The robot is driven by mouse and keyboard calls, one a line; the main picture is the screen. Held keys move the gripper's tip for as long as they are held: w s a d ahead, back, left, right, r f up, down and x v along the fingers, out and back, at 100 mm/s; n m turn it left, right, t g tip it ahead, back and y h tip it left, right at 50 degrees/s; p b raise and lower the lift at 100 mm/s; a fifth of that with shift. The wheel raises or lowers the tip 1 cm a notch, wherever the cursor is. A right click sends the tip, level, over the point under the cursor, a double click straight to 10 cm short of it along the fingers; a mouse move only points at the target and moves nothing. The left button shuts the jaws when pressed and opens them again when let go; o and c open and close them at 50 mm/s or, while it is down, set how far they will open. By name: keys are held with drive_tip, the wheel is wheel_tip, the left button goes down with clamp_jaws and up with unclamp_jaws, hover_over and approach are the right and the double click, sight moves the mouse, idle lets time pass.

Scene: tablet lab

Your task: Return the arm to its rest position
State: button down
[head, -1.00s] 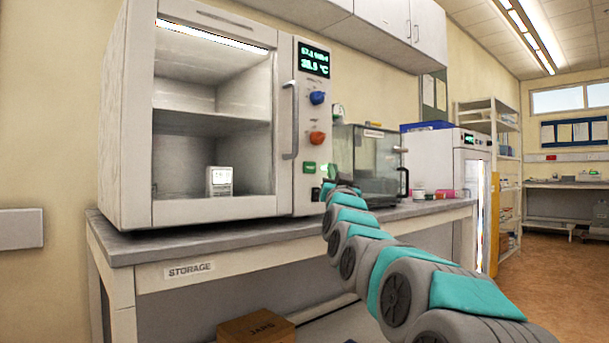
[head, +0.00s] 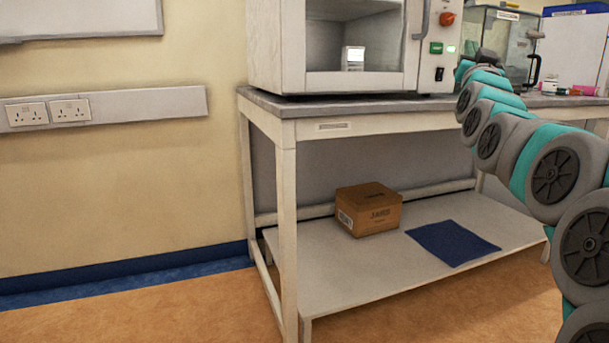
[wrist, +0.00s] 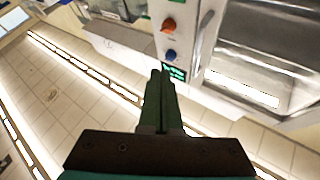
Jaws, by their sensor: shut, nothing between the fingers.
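My arm reaches from the lower right of the head view up towards the front of the cabinet with the control panel. My gripper (wrist: 162,75) shows in the wrist view, its two dark fingers together with nothing between them. In the wrist view the fingertips overlap the picture of the cabinet's panel (wrist: 190,30), with its orange and blue knobs and green display. I cannot tell how far they are from it. In the head view the end of the arm is near the panel's right edge, and the fingers cannot be made out.
The cabinet (head: 275,45) stands on a bench (head: 400,112), with a small white device (head: 352,58) inside. A glass-fronted unit (head: 503,40) stands to the right. Below, a shelf (head: 350,275) holds a cardboard box (head: 368,208) and a blue mat (head: 452,242). Floor at the left is clear.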

drive_tip(key=a+f+n+g+y+p, duration=0.35)
drive_tip(key=a+f+g+y, duration=0.25)
drive_tip(key=a+f, duration=0.65)
drive_tip(key=s+a+f+n+g+y+p, duration=0.1)
drive_tip(key=s+a+f+g, duration=0.15)
drive_tip(key=s+f, duration=0.35)
drive_tip(key=s+a+f+n+g, duration=0.1)
drive_tip(key=s+a+f+g, duration=0.2)
drive_tip(key=f, duration=0.5)
drive_tip(key=s+a+f+g+p, duration=0.1)
drive_tip(key=s+f+g, duration=0.2)
drive_tip(key=s+f, duration=0.55)
drive_tip(key=s+a+f+g+p, duration=0.2)
drive_tip(key=s+f+g, duration=0.25)
drive_tip(key=s, duration=0.65)
drive_tip(key=s+f+g, duration=0.2)
drive_tip(key=s, duration=0.8)
drive_tip(key=s+f+g+p, duration=0.1)
drive_tip(key=s+f+g, duration=0.2)
drive_tip(key=s, duration=0.7)
drive_tip(key=shift+s+d, duration=0.4)
